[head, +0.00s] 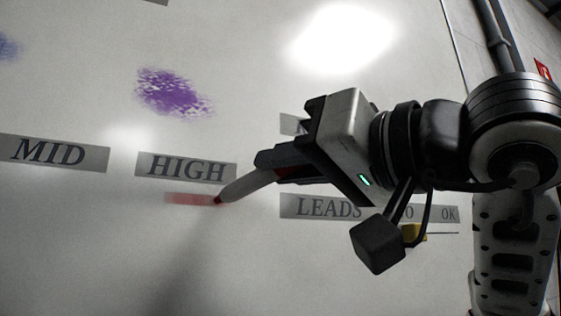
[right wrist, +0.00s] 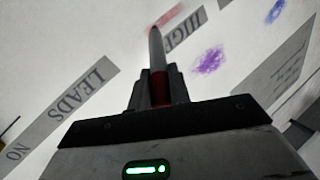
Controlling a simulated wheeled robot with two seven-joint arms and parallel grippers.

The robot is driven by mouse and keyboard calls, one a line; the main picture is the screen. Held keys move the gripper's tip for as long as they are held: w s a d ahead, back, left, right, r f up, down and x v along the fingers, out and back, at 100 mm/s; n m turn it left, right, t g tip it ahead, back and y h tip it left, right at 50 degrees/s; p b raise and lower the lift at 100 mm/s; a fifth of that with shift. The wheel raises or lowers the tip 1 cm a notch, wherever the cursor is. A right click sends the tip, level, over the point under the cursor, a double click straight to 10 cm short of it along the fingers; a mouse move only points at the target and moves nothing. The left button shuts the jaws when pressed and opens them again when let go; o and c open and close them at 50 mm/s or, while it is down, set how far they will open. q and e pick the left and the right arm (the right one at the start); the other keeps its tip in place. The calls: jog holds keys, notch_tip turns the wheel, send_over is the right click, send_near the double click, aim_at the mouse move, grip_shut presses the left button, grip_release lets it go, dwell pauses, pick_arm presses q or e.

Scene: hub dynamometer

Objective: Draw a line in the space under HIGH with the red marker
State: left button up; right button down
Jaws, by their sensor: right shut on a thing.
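The HIGH label (head: 186,168) is a grey strip on the whiteboard (head: 60,240), and it also shows in the right wrist view (right wrist: 183,38). A short, faint red line (head: 188,199) lies just under it. My right gripper (head: 268,166) is shut on the red marker (head: 246,185), to the right of the label. The marker's dark red tip is at the right end of the red line, at or very near the board. In the right wrist view the marker (right wrist: 156,55) points away from my fingers towards the red mark (right wrist: 176,17). My left gripper is not in view.
The MID label (head: 54,153) is left of HIGH, and the LEADS label (head: 322,207) is right, partly behind my arm. A purple smudge (head: 172,92) is above HIGH, and a blue smudge (head: 7,47) is at the left edge.

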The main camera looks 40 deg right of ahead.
jog(key=shift+d, duration=0.2)
jog(key=shift+s+d, duration=0.25)
jog(key=shift+d, duration=0.45)
jog(key=shift+p, duration=0.3)
jog(key=shift+a, duration=0.1)
jog(key=shift+w+a+p, duration=0.15)
jog(key=shift+a+p, duration=0.3)
jog(key=shift+a, duration=0.15)
